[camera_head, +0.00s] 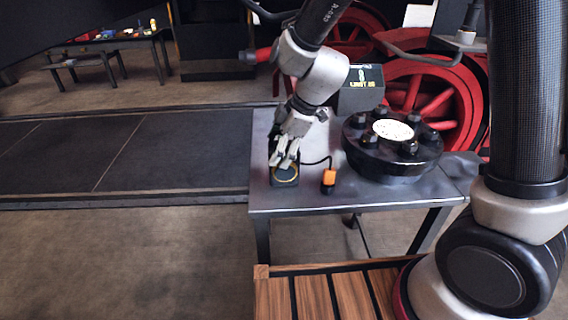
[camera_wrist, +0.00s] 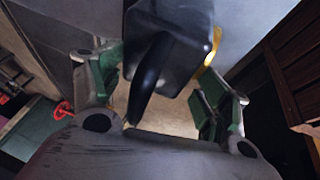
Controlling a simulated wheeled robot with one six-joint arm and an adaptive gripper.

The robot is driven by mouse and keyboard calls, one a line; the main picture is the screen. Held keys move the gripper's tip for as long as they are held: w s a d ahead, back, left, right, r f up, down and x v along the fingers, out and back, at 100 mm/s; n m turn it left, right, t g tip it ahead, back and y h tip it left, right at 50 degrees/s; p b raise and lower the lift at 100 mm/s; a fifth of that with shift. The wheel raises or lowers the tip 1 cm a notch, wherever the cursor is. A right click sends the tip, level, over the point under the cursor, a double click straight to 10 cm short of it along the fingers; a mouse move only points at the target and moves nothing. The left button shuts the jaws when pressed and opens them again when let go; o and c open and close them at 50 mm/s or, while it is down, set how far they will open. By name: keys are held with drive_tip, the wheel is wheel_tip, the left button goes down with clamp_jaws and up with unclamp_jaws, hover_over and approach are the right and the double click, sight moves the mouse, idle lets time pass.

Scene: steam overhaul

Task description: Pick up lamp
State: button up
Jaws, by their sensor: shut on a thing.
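The lamp (camera_head: 285,177) is a small dark, boxy body with a yellow ring on its face. It is at the left part of the grey metal table, right under my gripper (camera_head: 284,160). In the wrist view the dark lamp body (camera_wrist: 178,28) with its yellow rim and a curved black handle (camera_wrist: 152,75) lies between the green-padded fingers of my gripper (camera_wrist: 162,72). The fingers are shut on the lamp and hide part of it. I cannot tell whether its base touches the tabletop.
The metal table (camera_head: 300,200) also bears an orange and black device (camera_head: 328,180) with a cable and a big black bolted flange (camera_head: 390,165). A black box with yellow lettering (camera_head: 362,92) and red wheels (camera_head: 425,90) stand behind. A slatted wooden platform (camera_head: 350,295) is in front.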

wheel_tip(320, 180, up, 10)
idle(0.6)
idle(0.6)
